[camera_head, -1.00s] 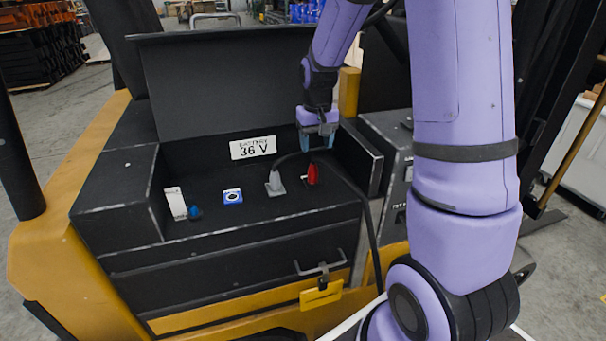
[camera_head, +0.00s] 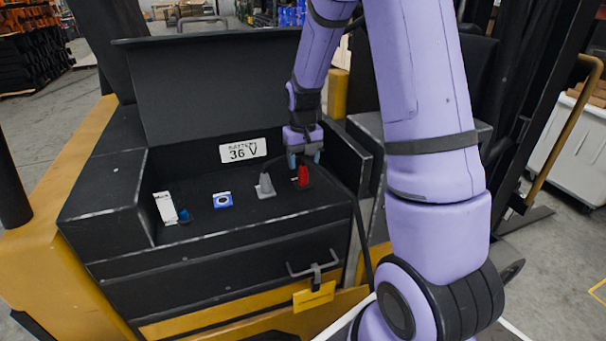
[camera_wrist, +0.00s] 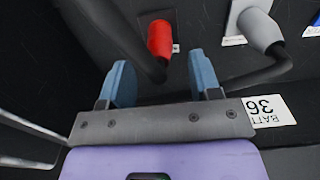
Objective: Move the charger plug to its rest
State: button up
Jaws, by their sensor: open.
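A red plug (camera_head: 303,176) stands upright in the black battery bay, with a black cable at it; it also shows in the wrist view (camera_wrist: 160,38). A grey plug (camera_head: 265,186) with its own dark cable stands just left of it, and shows in the wrist view (camera_wrist: 260,28). I cannot tell which is the charger plug, nor which spot is its rest. My gripper (camera_head: 305,156) is open and empty, just above the red plug. In the wrist view the red plug and its cable lie between and beyond the blue fingertips (camera_wrist: 160,68).
A blue-and-white square label (camera_head: 222,200) and a white piece (camera_head: 166,208) with a blue part lie left of the plugs. The bay's side walls stand close on the right. A drawer handle (camera_head: 313,266) is at the front.

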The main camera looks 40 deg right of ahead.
aim_at(303, 166)
notch_tip(303, 166, down, 4)
jog(key=shift+f, duration=0.1)
jog(key=shift+s+f, duration=0.35)
jog(key=shift+f, duration=0.45)
dwell(0.5)
grip_shut()
jog(key=shift+r, duration=0.2)
jog(key=shift+w+r, duration=0.25)
jog(key=shift+r, duration=0.35)
jog(key=shift+w+r, duration=0.1)
jog(key=shift+r, duration=2.15)
